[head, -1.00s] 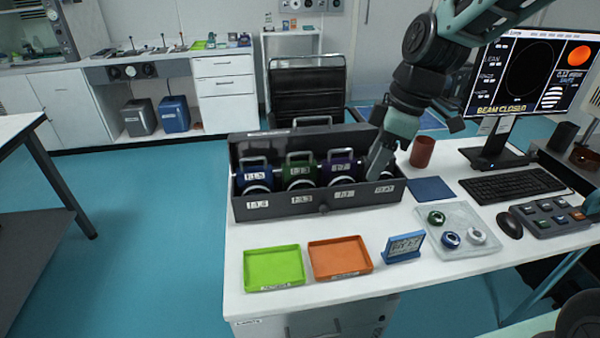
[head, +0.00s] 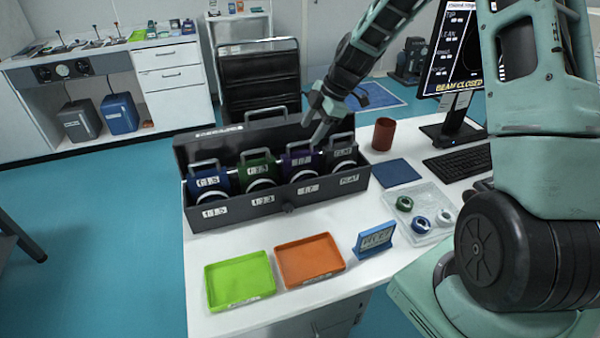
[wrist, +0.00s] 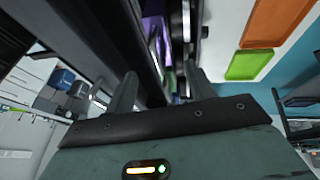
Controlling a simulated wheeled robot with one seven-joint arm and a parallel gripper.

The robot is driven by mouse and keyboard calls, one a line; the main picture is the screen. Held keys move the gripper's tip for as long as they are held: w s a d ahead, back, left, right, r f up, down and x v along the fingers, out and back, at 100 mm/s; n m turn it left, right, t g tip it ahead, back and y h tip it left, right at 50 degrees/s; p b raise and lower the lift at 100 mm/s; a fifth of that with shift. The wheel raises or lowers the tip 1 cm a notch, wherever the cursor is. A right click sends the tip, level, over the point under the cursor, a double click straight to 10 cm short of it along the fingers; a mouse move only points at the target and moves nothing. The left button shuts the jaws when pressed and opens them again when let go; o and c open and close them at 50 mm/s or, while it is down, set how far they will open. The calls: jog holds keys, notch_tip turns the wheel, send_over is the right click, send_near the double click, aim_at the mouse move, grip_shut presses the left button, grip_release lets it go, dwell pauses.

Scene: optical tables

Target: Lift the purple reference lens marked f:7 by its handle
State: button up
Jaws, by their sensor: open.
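The purple lens (head: 299,163) stands upright in the third slot from the left of the dark case (head: 240,213). Its label seems to read f:7, and the slot label below it looks the same. Its handle is largely hidden behind my gripper. My gripper (head: 317,135) is open, at the top of the purple lens, toward the grey lens on its right. I cannot tell whether it touches the handle. In the wrist view both fingers of my gripper (wrist: 160,88) are apart, with the purple lens (wrist: 154,28) beyond them.
A blue lens (head: 209,181), a green lens (head: 257,169) and a grey lens (head: 343,152) share the case. The open lid (head: 205,147) stands behind them. In front are a green tray (head: 239,280), an orange tray (head: 310,261) and a small blue sign (head: 375,241).

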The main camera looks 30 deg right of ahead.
aim_at(296, 155)
jog(key=x, duration=0.3)
jog(key=shift+a+f+p, duration=0.3)
jog(key=shift+f+p, duration=0.2)
jog(key=shift+p+x, duration=0.6)
jog(key=shift+x, duration=1.5)
grip_shut()
